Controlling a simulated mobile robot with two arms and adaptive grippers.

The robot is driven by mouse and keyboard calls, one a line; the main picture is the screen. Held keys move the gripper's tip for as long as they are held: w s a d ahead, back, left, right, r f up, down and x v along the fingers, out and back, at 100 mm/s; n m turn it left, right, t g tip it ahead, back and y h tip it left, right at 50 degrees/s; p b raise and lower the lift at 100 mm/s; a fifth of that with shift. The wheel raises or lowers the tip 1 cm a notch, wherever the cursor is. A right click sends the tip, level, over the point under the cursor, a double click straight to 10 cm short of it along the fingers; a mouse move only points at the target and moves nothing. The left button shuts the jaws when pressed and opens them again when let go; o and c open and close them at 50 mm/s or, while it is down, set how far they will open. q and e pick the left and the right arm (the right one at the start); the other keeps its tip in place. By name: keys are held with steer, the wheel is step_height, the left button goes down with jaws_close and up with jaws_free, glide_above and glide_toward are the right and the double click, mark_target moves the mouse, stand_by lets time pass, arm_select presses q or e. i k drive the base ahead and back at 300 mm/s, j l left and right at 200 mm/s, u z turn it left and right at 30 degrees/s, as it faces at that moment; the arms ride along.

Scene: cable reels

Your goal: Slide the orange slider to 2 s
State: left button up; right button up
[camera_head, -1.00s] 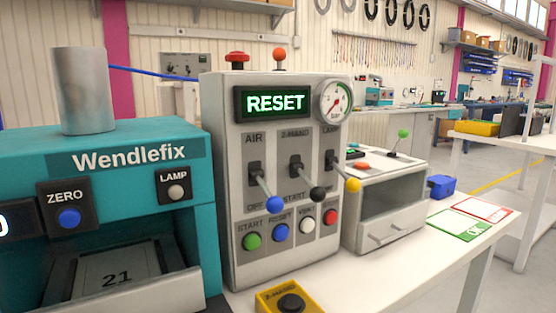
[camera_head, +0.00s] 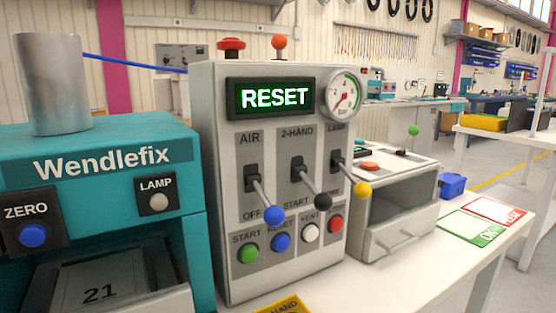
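No slider marked in seconds can be made out. An orange-red knob (camera_head: 370,166) lies on top of the grey drawer box (camera_head: 408,200) at the right, but I cannot tell if it is a slider. An orange ball on a short stem (camera_head: 278,42) stands on top of the grey control box (camera_head: 214,120). The control box display (camera_head: 269,97) reads RESET. Its levers, with a blue (camera_head: 274,215), a black (camera_head: 323,202) and a yellow knob (camera_head: 362,190), all point down. Neither gripper is in view.
A teal Wendlefix machine (camera_head: 180,215) stands left of the control box. A red mushroom button (camera_head: 231,45) tops the control box. A blue bin (camera_head: 453,185) and green and red cards (camera_head: 472,229) lie right on the white table (camera_head: 400,285). Its front right is clear.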

mark_target(279, 42)
steer(key=k+j+u, duration=0.4)
steer(key=j+u, duration=0.4)
steer(key=k+l, duration=0.05)
steer(key=l, duration=0.05)
